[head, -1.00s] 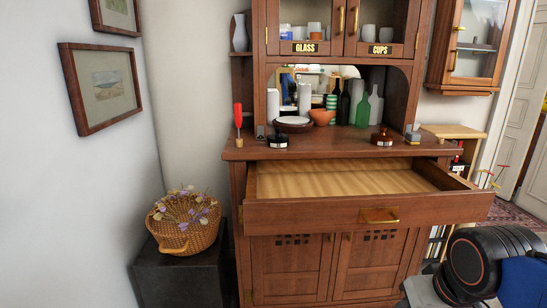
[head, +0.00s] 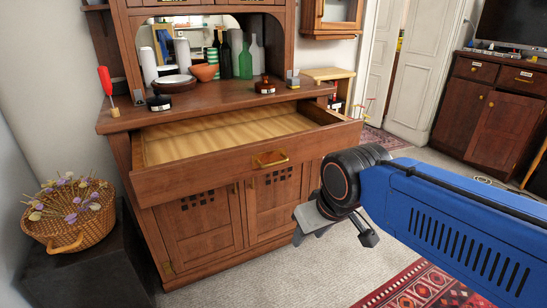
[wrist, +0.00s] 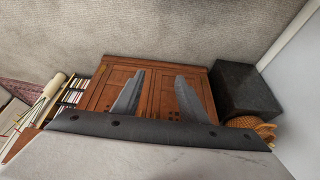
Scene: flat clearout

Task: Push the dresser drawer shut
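The dresser drawer (head: 215,168) is pulled well out of the wooden dresser (head: 200,232), and its pale inside looks empty. It has a brass handle (head: 271,159) on its front. My gripper (head: 308,222) is in front of the dresser, below and to the right of the handle in the head view, apparently clear of the drawer. The wrist view shows my gripper (wrist: 160,78) open and empty, its two fingers apart before the lower cupboard doors (wrist: 151,98). I cannot make out the drawer in the wrist view.
A wicker basket (head: 95,222) of dried flowers sits on a black stand (head: 95,275) at the left. Bottles (head: 245,62) and bowls stand on the dresser top. A red rug (head: 425,288) lies at the lower right. Grey carpet before the dresser is clear.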

